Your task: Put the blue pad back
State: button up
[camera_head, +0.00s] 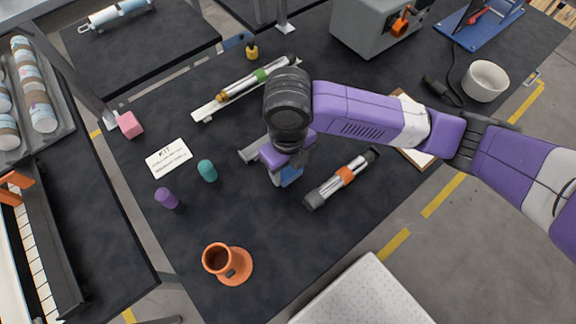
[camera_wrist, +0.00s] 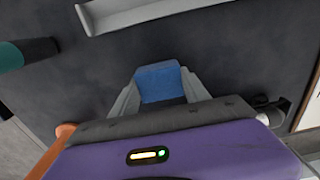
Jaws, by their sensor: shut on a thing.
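The blue pad (camera_head: 289,175) is between the fingertips of my gripper (camera_head: 283,177), over the middle of the dark table. In the wrist view the blue pad (camera_wrist: 160,82) sits between both fingers of my gripper (camera_wrist: 160,90), which is shut on it. The pad's lower part is hidden by the gripper body. I cannot tell whether the pad touches the table.
A grey channel-shaped piece (camera_head: 252,150) lies just left of my gripper; a strapped bundle (camera_head: 342,179) lies right. The front-middle table is clear.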

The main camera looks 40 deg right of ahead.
aim_at(288, 169)
jog(key=shift+f, duration=0.2)
jog(key=o, duration=1.2)
jog(key=shift+r, duration=0.1)
jog(key=shift+r, duration=0.1)
notch_tip(288, 169, up, 12)
jog(key=shift+r, duration=0.1)
